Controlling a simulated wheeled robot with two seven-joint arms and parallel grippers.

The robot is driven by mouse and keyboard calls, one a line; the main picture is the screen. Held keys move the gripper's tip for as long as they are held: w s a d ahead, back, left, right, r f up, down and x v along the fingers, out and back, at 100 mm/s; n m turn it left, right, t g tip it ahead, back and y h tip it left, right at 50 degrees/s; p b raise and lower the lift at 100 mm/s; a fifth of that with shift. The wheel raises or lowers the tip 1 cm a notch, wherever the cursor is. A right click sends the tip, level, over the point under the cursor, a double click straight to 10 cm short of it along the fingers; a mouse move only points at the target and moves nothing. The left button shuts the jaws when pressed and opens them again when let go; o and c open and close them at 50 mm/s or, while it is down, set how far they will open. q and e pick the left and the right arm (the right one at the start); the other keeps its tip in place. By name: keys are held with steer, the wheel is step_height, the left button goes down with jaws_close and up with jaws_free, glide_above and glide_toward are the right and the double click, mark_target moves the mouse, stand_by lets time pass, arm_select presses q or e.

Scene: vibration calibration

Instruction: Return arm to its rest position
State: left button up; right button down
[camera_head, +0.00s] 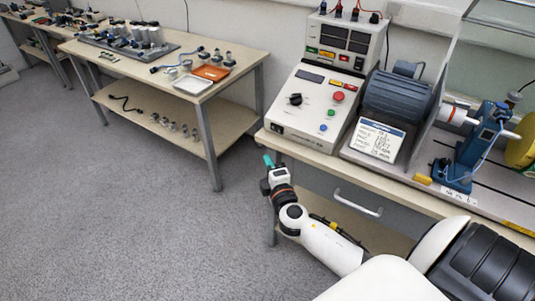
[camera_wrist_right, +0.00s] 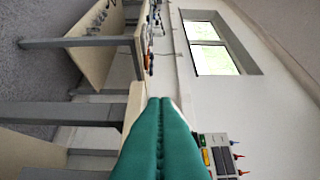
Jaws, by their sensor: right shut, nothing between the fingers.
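My right arm reaches in from the lower right of the head view. Its gripper (camera_head: 268,161) has teal fingertips and is at the front left corner of the workbench (camera_head: 270,140), beside the bench's edge and below the control box. In the right wrist view the two green fingers (camera_wrist_right: 160,140) lie side by side, pressed together, with nothing between them. My left gripper is not in view.
A control box (camera_head: 312,105) with knobs and buttons stands on the workbench, next to a grey motor (camera_head: 398,98). A drawer handle (camera_head: 358,203) projects from the bench front. A second table (camera_head: 225,72) stands at the left. Grey floor (camera_head: 110,215) between is clear.

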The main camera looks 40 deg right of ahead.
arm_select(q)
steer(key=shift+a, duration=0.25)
arm_select(e)
steer(key=shift+s+a, duration=0.1)
steer(key=shift+s, duration=0.3)
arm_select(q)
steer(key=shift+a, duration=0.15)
